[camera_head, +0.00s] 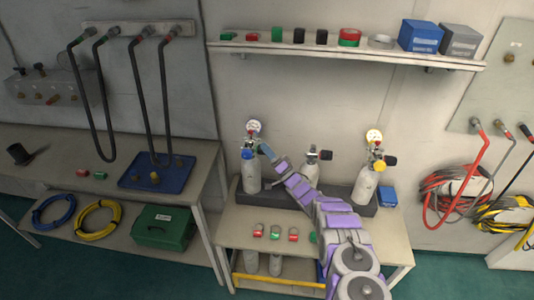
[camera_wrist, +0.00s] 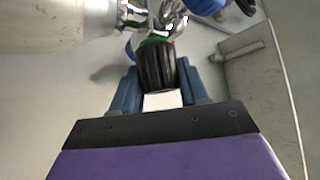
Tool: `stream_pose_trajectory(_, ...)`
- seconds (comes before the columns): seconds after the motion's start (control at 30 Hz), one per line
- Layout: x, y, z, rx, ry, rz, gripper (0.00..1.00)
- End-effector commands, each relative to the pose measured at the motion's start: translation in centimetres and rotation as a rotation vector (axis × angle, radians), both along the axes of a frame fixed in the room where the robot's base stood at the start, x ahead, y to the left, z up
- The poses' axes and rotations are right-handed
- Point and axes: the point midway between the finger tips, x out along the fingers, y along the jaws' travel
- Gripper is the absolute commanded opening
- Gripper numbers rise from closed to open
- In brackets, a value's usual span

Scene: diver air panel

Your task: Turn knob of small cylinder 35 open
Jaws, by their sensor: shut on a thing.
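A grey-white cylinder (camera_head: 250,180) with a gauge (camera_head: 254,126) stands upright at the left of a dark rack. My gripper (camera_head: 266,152) is at its valve, on the right side. In the wrist view, my gripper (camera_wrist: 160,78) has its blue fingers on either side of a black ribbed knob (camera_wrist: 154,62) and is shut on it. A green ring and chrome valve body (camera_wrist: 160,22) show behind the knob. The cylinder's pale body (camera_wrist: 40,25) fills the upper left there. I cannot read number 35 on any cylinder, and the knob's turn position cannot be told.
A middle cylinder (camera_head: 310,168) with a black knob and a right cylinder (camera_head: 366,188) with a yellow valve stand in the rack (camera_head: 235,190), close to my arm. A blue box (camera_head: 387,196) sits right. A shelf (camera_head: 330,49) hangs above.

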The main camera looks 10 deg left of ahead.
Motion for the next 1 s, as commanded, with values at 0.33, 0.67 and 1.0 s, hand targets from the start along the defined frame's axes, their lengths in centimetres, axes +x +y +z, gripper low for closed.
stream_pose_trajectory(0.33,0.00,0.04,-0.55,-0.008,-0.058,0.000,0.13)
stream_pose_trajectory(0.67,0.02,0.04,-0.53,-0.008,-0.061,0.000,0.13)
stream_pose_trajectory(1.0,-0.09,0.04,-0.22,-0.007,-0.066,0.000,0.68)
